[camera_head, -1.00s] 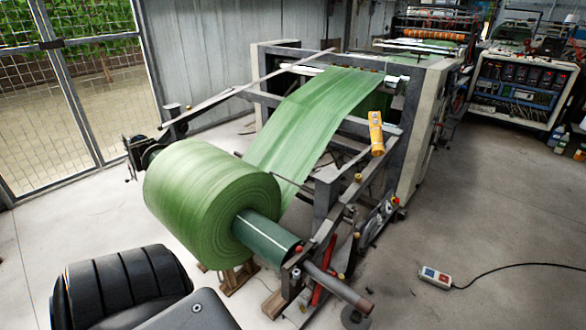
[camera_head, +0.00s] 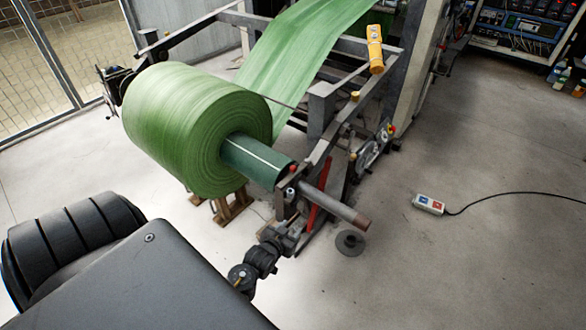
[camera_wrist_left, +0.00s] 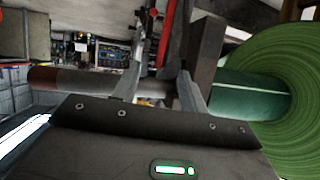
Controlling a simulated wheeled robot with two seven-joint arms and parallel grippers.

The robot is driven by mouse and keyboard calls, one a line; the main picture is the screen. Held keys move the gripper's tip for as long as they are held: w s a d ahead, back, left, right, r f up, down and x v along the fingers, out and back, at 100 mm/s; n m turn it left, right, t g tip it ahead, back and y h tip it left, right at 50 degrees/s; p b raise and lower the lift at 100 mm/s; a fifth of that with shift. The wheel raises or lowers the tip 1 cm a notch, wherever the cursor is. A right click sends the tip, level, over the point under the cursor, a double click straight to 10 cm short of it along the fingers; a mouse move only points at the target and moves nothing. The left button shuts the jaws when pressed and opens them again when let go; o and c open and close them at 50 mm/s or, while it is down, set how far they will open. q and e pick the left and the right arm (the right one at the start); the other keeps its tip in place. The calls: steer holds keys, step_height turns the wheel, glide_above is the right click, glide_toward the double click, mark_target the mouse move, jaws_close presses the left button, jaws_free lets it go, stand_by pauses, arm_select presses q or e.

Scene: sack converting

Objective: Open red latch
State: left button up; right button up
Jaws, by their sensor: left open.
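The red latch (camera_head: 312,216) is a narrow red bar on the near end of the machine's side frame, partly hidden behind the shaft and frame. The shaft (camera_head: 340,207) sticks out of the green roll (camera_head: 195,130) and passes in front of it. My left gripper (camera_head: 288,232) is open, low beside the frame end, just left of the latch's lower part. In the left wrist view, the red bar (camera_wrist_left: 166,38) shows beyond and between the two spread fingers (camera_wrist_left: 160,68). Nothing is seen in them; contact with the bar cannot be told. My right gripper is not in view.
The shaft's brown end juts out right of my gripper, with a dark round weight (camera_head: 350,243) on the floor below. A yellow pendant (camera_head: 375,48) hangs over the frame. A white switch box (camera_head: 428,204) with a cable lies on open floor to the right.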

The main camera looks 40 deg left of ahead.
mark_target(292, 169)
arm_select(q)
steer(key=w+a+r+t+y, duration=0.1)
steer(key=r, duration=0.3)
steer(key=w+a+r+n+t+b, duration=0.1)
steer(key=a+r, duration=0.1)
steer(key=r, duration=0.2)
steer(key=w+a+r+n+t+y, duration=0.1)
steer(key=a+r, duration=0.1)
steer(key=r, duration=0.3)
steer(key=shift+a+t+y+b, duration=0.2)
steer(key=shift+t+y+b, duration=0.1)
steer(key=shift+t, duration=0.1)
steer(key=shift+w+a+r, duration=0.15)
steer(key=shift+a, duration=0.2)
steer(key=x, duration=0.5)
steer(key=b+x, duration=0.1)
steer(key=x, duration=0.4)
steer(key=shift+a+r, duration=0.1)
steer(key=shift+r, duration=0.1)
steer(key=shift+w+a, duration=0.1)
steer(key=shift+w, duration=0.25)
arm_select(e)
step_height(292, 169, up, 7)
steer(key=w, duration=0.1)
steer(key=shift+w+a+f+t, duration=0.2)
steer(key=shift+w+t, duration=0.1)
arm_select(q)
jaws_close()
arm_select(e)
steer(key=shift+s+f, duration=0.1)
